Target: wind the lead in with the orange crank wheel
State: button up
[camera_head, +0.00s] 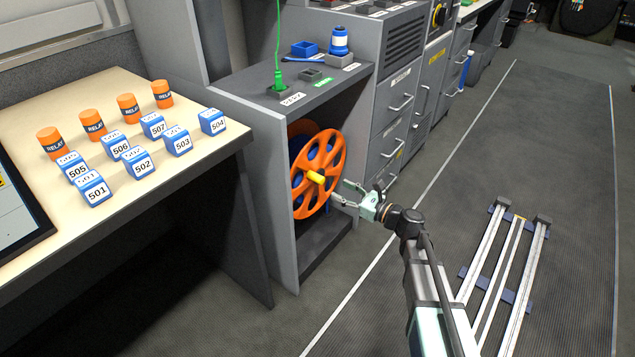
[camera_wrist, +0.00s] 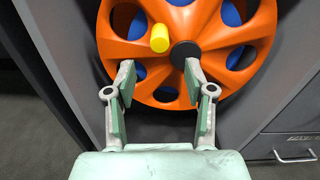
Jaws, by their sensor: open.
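The orange crank wheel (camera_head: 322,195) stands upright in the open bay of the grey cabinet, with a blue drum behind it. Its yellow handle (camera_head: 315,177) sticks out from its face. In the wrist view the yellow handle (camera_wrist: 159,38) is left of the dark hub (camera_wrist: 185,54). My gripper (camera_head: 342,196) is in front of the wheel's lower right side. In the wrist view my gripper (camera_wrist: 158,75) is open and empty, its fingertips just below the handle and hub. The green lead (camera_head: 278,45) hangs down to a dark socket on the cabinet top.
The grey cabinet's side wall (camera_head: 243,170) flanks the wheel on the left. Drawers (camera_head: 402,105) stand to the right. A table (camera_head: 225,155) at left bears orange cylinders and blue numbered blocks.

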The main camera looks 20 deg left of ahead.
aim_at(323, 181)
jog(key=b+x, duration=0.2)
jog(key=x, duration=0.8)
jog(key=shift+b, duration=0.35)
jog(key=shift+c, duration=0.4)
grip_shut()
